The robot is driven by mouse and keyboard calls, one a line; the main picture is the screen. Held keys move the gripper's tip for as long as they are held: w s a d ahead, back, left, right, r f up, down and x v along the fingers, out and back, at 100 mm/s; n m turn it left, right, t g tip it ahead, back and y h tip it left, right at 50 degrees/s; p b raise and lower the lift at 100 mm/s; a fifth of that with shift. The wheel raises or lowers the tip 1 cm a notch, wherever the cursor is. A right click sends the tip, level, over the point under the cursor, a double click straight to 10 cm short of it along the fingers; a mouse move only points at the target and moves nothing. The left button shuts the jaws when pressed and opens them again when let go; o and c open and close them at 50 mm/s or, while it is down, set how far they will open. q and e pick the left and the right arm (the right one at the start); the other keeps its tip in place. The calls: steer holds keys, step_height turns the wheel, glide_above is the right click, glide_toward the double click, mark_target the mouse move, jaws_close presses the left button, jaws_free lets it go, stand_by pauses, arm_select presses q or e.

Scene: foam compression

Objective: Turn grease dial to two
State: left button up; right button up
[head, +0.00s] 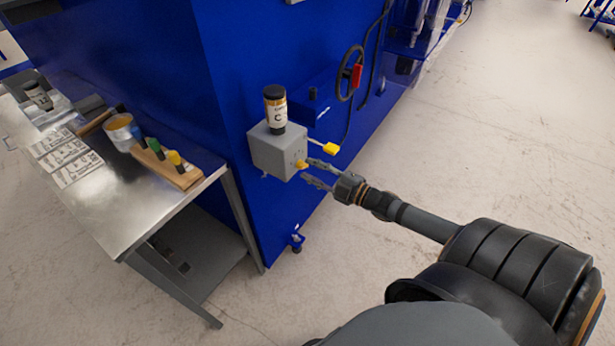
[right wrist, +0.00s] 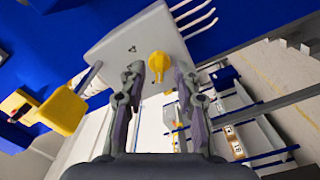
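The grease dial is a small yellow knob (head: 301,164) on the front of a grey box (head: 277,150) fixed to the blue machine. A dark bottle with a pale label marked C (head: 275,106) stands on top of the box. My right gripper (head: 308,172) is open, with its fingers pointing at the dial. In the right wrist view the dial (right wrist: 159,66) shows between and just beyond the two fingertips (right wrist: 158,76). I cannot tell whether they touch it. Small marks show on the box face, too small to read. My left gripper is not in view.
A yellow-ended lever (head: 331,148) sticks out beside the box, close to my right gripper. A metal table (head: 150,205) with papers, a tin and a wooden block of coloured-handled tools stands at left. A handwheel (head: 349,73) is on the machine. The floor at right is clear.

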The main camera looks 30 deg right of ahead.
steer(key=shift+b+x, duration=0.4)
steer(key=shift+x, duration=0.5)
steer(key=shift+c, duration=0.8)
steer(key=shift+d, duration=0.1)
jaws_close()
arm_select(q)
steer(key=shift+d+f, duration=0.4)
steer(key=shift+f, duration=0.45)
arm_select(e)
steer(key=shift+m, duration=0.4)
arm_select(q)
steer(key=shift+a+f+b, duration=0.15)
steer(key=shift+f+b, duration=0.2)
arm_select(e)
steer(key=shift+m, duration=3.7)
